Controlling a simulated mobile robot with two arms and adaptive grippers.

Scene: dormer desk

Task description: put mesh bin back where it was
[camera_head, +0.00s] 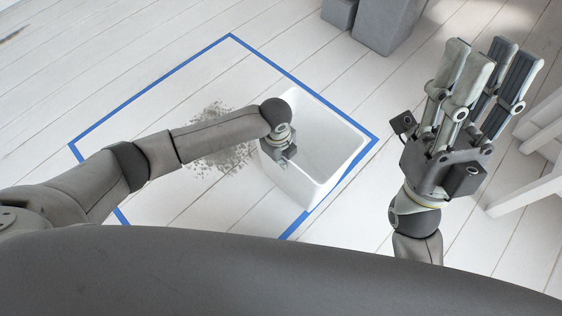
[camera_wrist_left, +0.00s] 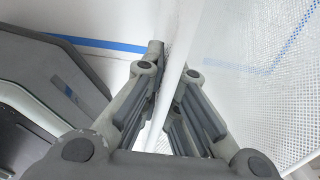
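The white mesh bin (camera_head: 337,150) is seen from above in the head view, at the right side of a blue tape outline (camera_head: 150,92) on the floor. Its open top faces up toward the camera. I cannot tell whether its base touches the floor. My left gripper (camera_head: 284,152) is at the bin's left rim. In the left wrist view the gripper's fingers (camera_wrist_left: 168,72) are shut on the bin's thin wall, with the mesh side (camera_wrist_left: 245,75) to the right. My right gripper (camera_head: 490,62) is empty and open, fingers pointing up the picture, right of the bin.
A grey speckled patch (camera_head: 222,143), possibly a shadow, lies on the white plank floor inside the outline. Grey blocks (camera_head: 387,22) stand beyond the tape at the top. White furniture legs (camera_head: 535,185) are at the right edge. The floor at upper left is clear.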

